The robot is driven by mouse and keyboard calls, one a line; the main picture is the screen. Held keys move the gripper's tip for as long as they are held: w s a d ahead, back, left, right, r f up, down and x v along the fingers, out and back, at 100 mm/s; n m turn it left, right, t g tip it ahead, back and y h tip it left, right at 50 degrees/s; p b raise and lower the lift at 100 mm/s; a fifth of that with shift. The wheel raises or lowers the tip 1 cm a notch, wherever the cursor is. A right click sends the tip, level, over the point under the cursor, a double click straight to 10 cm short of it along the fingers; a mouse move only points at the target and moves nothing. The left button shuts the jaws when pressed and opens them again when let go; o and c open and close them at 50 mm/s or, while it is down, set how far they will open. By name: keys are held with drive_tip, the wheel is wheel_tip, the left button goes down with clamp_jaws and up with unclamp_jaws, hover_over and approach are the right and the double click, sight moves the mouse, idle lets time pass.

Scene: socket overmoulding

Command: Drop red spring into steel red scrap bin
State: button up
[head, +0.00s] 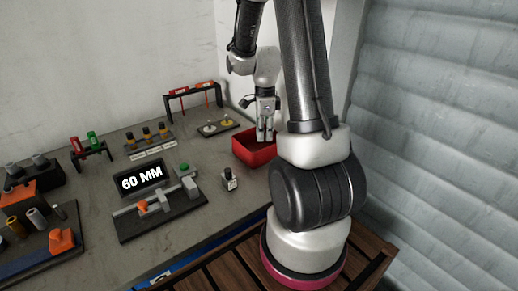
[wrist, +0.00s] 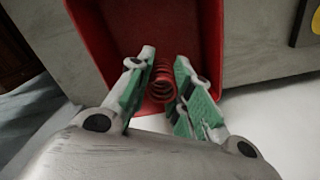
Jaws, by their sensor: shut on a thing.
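A red spring (wrist: 162,83) shows in the wrist view between the green-padded fingers of my gripper (wrist: 160,88). The fingers are shut on it. The red scrap bin (wrist: 112,20) lies behind and below the spring in that view, so the spring is over the bin's interior. In the head view, my gripper (head: 265,132) points down over the red bin (head: 243,153) near the table's right edge. The spring is too small or hidden to see in the head view. My arm hides the right part of the bin there.
A fixture with a "60 MM" display (head: 140,178) stands left of the bin on the grey table (head: 110,250). A small block (head: 229,181) stands in front of the bin. A dark plate with round parts (head: 217,127) lies behind it to the left. The wall is close behind.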

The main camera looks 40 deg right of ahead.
drive_tip(key=o, duration=1)
wheel_tip(320, 180, up, 12)
idle(0.4)
